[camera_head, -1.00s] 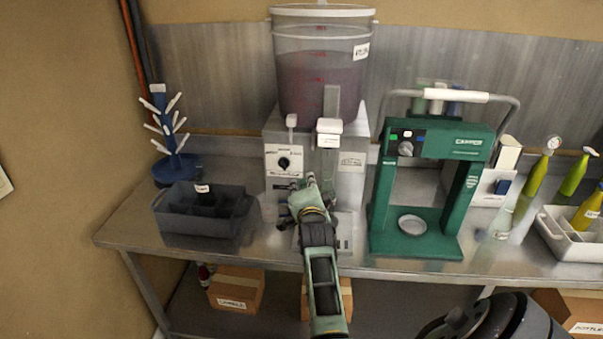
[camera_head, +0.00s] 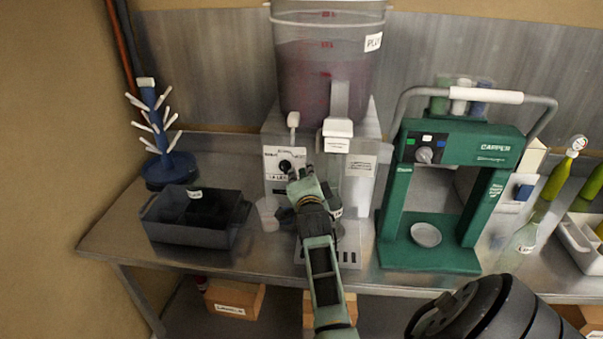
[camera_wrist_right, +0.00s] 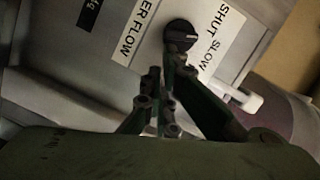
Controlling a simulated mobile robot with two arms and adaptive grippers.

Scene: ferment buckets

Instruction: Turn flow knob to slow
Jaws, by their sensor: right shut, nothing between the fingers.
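The flow knob (camera_head: 285,166) is a small black dial on the pale filler machine's front panel, below the bucket. It also shows in the wrist view (camera_wrist_right: 181,34), beside a white label (camera_wrist_right: 214,38) reading "SHUT" and "SLOW". I cannot tell its exact setting. My right gripper (camera_head: 298,175) is shut and empty, just right of and below the knob in the head view. In the wrist view its fingertips (camera_wrist_right: 166,74) are close below the knob; whether they touch it is unclear. My left gripper is not in view.
A bucket of reddish liquid (camera_head: 318,75) sits on the filler. A green capper (camera_head: 395,205) stands to its right. A dark divided bin (camera_head: 190,245) and a blue bottle tree (camera_head: 160,150) are to the left. The steel bench (camera_head: 125,215) is bare at its left end.

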